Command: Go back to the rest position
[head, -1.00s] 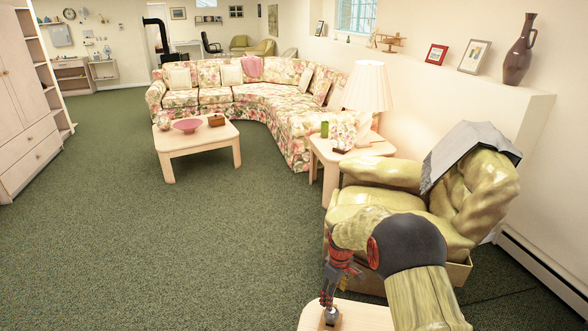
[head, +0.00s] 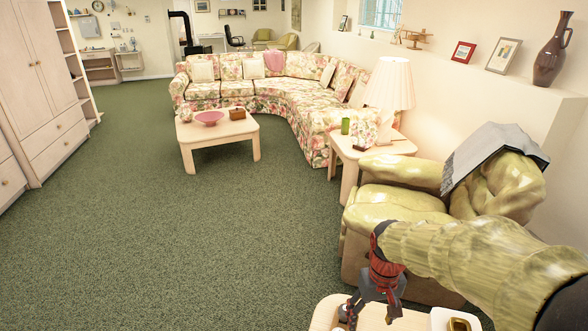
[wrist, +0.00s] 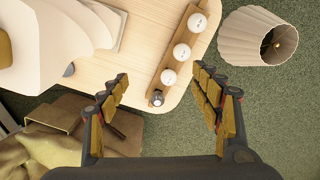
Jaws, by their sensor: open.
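My gripper (head: 370,308) is in the lower right of the head view, above a light wooden table (head: 328,310) at the bottom edge. In the wrist view my gripper (wrist: 160,85) has its two jointed fingers spread wide, with nothing between them. Beyond the fingertips is the rounded edge of a wooden tabletop (wrist: 140,50). A narrow wooden strip (wrist: 158,88) with several white round pieces lies on it. My arm reaches in from the right of the head view and hides part of the armchair.
A yellow-green armchair (head: 390,205) stands close behind my gripper. A white dish (head: 440,317) is on the near table. A side table (head: 372,145) bears a lamp (head: 390,82). The floral sofa (head: 310,95) and coffee table (head: 205,135) are farther back. Green carpet is clear at left.

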